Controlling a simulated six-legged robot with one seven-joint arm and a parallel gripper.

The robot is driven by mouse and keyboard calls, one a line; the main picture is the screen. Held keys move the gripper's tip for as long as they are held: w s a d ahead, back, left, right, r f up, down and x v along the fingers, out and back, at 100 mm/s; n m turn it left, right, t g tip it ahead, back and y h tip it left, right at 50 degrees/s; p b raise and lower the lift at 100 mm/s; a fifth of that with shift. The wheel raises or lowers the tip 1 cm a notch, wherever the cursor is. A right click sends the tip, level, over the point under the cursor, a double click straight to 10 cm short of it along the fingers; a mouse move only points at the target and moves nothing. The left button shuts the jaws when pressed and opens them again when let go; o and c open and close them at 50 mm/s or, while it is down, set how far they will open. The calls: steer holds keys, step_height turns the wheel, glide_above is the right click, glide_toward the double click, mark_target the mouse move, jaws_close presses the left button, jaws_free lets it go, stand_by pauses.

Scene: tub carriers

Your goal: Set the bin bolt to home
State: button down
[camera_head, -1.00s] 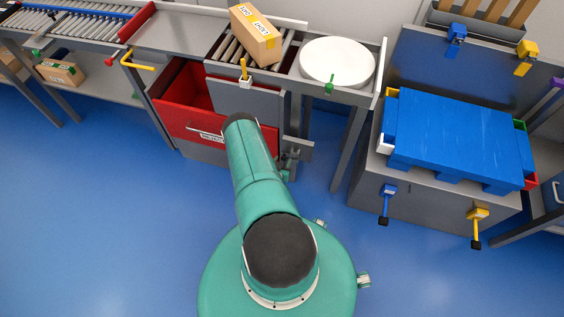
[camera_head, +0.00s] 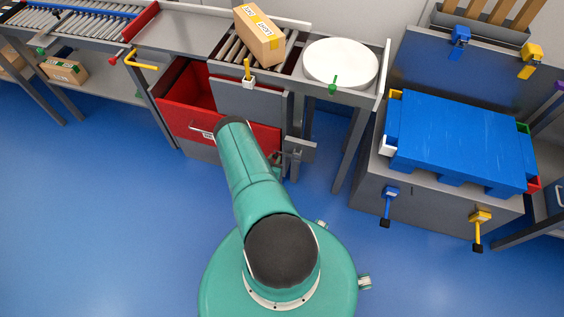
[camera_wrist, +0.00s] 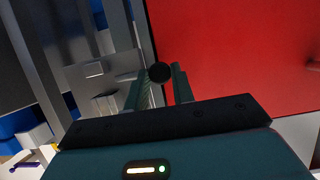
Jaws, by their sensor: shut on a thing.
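The bin (camera_head: 190,94) is a red drawer, pulled out below the conveyor at the centre left, with a silver handle on its front. A red panel also fills the right of the wrist view (camera_wrist: 235,60); it is probably the bin's front. A round black knob (camera_wrist: 159,72) sits between my gripper's fingers (camera_wrist: 160,85) beside the red panel's edge. My gripper is shut on this knob, which looks like the bolt's handle. The bolt's shaft and its position are hidden. In the head view my arm covers most of that area.
A grey bracket (camera_head: 299,149) stands out at the bin's right side, close to my arm. A cardboard box (camera_head: 259,35) and a white round plate (camera_head: 340,63) are on the conveyor above. A blue pallet-like lid (camera_head: 460,140) lies on a grey cabinet at right. The blue floor is clear at left.

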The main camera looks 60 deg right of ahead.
steer(key=shift+w, duration=0.4)
steer(key=c, duration=1.2)
jaws_free()
steer(key=shift+a, duration=0.1)
steer(key=v, duration=1.3)
steer(key=shift+s+a+r, duration=0.1)
steer(key=shift+s+a, duration=0.05)
steer(key=shift+a, duration=0.25)
